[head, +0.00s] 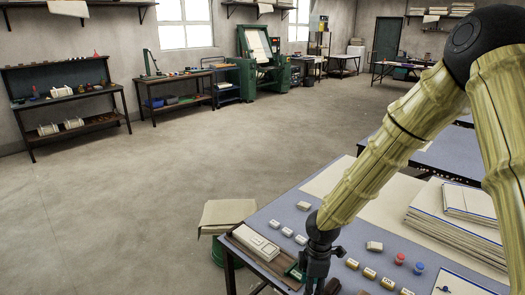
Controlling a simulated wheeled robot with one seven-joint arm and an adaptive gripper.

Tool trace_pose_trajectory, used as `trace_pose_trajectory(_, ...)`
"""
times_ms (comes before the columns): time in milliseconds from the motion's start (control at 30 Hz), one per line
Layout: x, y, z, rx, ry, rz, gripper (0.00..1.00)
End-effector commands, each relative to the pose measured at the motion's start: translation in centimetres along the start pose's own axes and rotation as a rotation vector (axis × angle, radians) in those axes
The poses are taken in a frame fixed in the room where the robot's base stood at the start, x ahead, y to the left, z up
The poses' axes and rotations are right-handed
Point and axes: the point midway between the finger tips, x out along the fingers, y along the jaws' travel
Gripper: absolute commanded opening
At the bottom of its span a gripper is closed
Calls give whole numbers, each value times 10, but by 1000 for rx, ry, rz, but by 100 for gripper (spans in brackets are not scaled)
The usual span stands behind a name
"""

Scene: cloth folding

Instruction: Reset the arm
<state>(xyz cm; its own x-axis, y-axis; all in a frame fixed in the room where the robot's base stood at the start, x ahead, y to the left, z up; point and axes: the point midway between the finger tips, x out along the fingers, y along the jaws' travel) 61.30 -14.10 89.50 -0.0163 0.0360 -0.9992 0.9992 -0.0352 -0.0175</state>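My arm (415,120) is yellowish with black joints and comes in from the right side. It bends down toward the near table. My gripper (316,272) is dark and points down over the front left part of the table (330,190). Its fingertips are at the bottom edge of the picture and blend with dark things behind them. I cannot make out whether it is open or shut, and I see nothing clearly held in it.
A long tray with a white block (255,241) lies just left of the gripper. Small stamps (369,273) and a red-topped piece (399,258) lie to the right. A paper stack (455,228) is at the right. A beige sheet (228,212) tops a green bin. The floor (200,150) is clear.

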Motion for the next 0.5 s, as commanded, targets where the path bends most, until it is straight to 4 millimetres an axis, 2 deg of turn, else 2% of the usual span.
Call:
trace_pose_trajectory(367, 69, -60, -4, 271, 95, -82, 42)
trace_pose_trajectory(500, 104, -95, -5, 443, 130, -120, 42)
